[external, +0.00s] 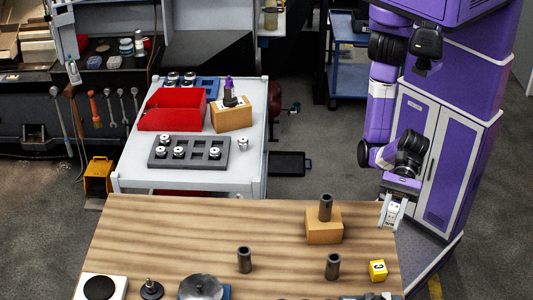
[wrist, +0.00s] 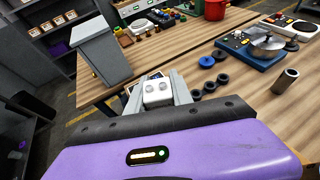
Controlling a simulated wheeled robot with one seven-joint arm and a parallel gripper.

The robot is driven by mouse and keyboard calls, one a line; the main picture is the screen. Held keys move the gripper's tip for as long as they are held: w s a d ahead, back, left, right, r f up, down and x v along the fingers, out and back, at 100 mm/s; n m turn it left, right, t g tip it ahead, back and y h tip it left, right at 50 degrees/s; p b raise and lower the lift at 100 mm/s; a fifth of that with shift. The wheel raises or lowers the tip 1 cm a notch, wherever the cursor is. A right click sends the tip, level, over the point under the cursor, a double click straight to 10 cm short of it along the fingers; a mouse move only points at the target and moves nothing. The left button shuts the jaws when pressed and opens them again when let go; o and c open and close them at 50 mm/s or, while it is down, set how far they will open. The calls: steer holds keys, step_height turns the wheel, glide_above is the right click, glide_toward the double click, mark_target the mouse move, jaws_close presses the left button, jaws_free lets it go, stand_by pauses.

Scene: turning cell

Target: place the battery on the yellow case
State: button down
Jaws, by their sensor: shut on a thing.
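My gripper (external: 392,216) is at the right edge of the wooden table, above the tabletop level. It is shut on a small white block with two round grey spots on its end, which I take as the battery (wrist: 158,91); it shows between the fingers in the wrist view. A small yellow box with a dark mark, which may be the yellow case (external: 378,270), sits near the table's right front corner. It is apart from my gripper, nearer the camera. I cannot make it out in the wrist view.
A wooden block (external: 323,232) with a dark cylinder on top stands left of my gripper. Two dark cylinders (external: 244,260) (external: 333,266) stand on the table. A blue device with a metal pan (wrist: 266,46) and dark rings (wrist: 222,78) show in the wrist view. Bare wood lies between.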

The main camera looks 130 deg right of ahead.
mark_target(376, 273)
step_height(376, 273, down, 18)
steer(key=shift+f, duration=0.2)
stand_by(0.4)
steer(key=shift+f, duration=0.2)
steer(key=c, duration=1.1)
jaws_free()
steer(key=shift+r, duration=0.2)
steer(key=b+v, duration=0.1)
steer(key=v, duration=1.1)
steer(key=shift+f, duration=0.1)
